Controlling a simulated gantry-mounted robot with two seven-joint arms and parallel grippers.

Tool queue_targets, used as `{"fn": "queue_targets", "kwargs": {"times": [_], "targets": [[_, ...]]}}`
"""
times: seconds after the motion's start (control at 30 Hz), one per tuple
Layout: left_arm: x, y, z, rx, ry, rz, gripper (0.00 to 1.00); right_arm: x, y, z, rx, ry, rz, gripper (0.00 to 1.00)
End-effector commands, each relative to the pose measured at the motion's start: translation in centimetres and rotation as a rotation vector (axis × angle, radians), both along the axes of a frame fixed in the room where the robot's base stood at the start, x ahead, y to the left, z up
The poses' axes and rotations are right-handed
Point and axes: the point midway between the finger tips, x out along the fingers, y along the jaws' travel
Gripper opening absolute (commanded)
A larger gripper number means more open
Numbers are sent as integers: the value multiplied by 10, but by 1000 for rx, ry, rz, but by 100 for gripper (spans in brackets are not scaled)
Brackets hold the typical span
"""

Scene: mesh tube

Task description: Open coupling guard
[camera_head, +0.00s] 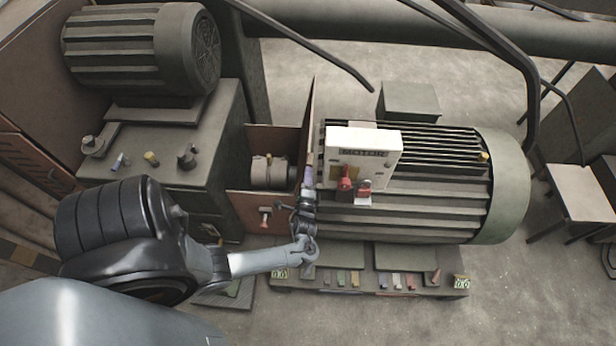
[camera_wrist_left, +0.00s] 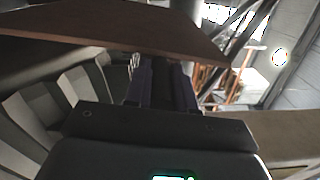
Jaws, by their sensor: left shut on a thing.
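The coupling guard is a rust-brown box (camera_head: 258,205) between the small unit on the left and the large motor on the right. Its lid (camera_head: 309,112) stands raised along the motor side, seen nearly edge-on. The grey coupling (camera_head: 268,171) shows inside the open box. My left gripper (camera_head: 307,178) is at the lid's near end and is shut on it. In the left wrist view, the brown lid (camera_wrist_left: 110,28) spans the top, with my left gripper's dark fingers (camera_wrist_left: 162,80) against its lower edge. The exact contact is partly hidden. My right gripper is not in view.
The ribbed motor (camera_head: 430,205) with a white box (camera_head: 363,152) carrying red parts stands close right of the lid. A red-handled fitting (camera_head: 265,213) is on the guard's front. Several coloured tags lie along the motor base (camera_head: 330,291). Open floor (camera_head: 420,320) lies in front.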

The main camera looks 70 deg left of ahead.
Motion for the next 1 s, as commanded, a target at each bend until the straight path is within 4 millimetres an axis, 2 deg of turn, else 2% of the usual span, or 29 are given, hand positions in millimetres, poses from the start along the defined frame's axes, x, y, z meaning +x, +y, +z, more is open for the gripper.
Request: {"fn": "queue_targets", "kwargs": {"times": [0.07,0.1,0.27,0.67,0.77,1.0], "targets": [[1,0,1,-1,-3,-1,0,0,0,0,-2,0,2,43],[1,0,1,-1,-3,-1,26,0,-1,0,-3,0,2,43],[1,0,0,-1,-2,-1,50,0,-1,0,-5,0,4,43],[-3,-5,-1,-2,0,-1,50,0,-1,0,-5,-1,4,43],[-8,-14,-1,-3,-1,-2,50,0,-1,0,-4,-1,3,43],[-27,-50,-1,-5,0,-1,50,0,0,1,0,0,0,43]]}}
